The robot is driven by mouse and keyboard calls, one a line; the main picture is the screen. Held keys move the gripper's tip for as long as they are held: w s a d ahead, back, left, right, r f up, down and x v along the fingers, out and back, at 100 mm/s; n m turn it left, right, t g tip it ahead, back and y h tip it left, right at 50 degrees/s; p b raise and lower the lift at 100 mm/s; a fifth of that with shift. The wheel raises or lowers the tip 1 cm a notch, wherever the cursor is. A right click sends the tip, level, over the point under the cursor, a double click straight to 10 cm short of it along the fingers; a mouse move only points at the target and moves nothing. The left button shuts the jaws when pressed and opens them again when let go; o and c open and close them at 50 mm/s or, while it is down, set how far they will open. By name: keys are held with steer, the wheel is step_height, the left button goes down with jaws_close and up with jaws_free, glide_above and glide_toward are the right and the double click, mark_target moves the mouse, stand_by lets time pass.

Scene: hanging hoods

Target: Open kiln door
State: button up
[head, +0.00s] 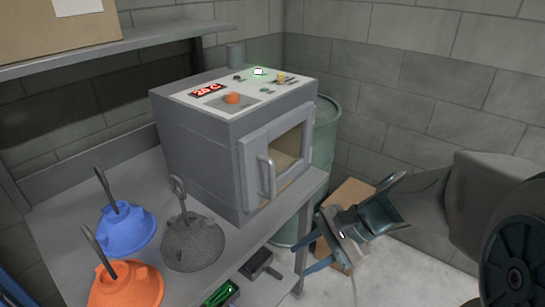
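The grey kiln (195,150) stands on the metal bench, its front turned to the right. Its door (252,158) looks shut, with a window showing a tan interior. A vertical bar handle (267,176) is on the door's left side. My gripper (310,246) is to the right of and below the handle, past the bench's right edge, and apart from the door. Its fingers look spread, with nothing visible between them.
Blue (126,229), grey (192,243) and orange (127,285) hoods with upright handles sit on the bench (66,195) left of the kiln. A green drum (324,130) stands behind the kiln, and a cardboard box (348,196) is behind my gripper. A shelf (150,38) hangs upper left.

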steer(key=w+d+r+m+t+y+b, duration=0.1)
steer(key=w+d+m+t+y, duration=0.1)
steer(key=w+m+t+y, duration=0.35)
steer(key=w+d+r+m+t+y, duration=0.2)
steer(key=w+d+m+t, duration=0.1)
steer(key=w+m, duration=0.55)
steer(key=n+p, duration=0.1)
steer(key=p, duration=0.1)
glide_above(272, 193)
steer(key=shift+w+f+h, duration=0.15)
steer(key=shift+w+h, duration=0.1)
steer(key=shift+w, duration=0.2)
jaws_close()
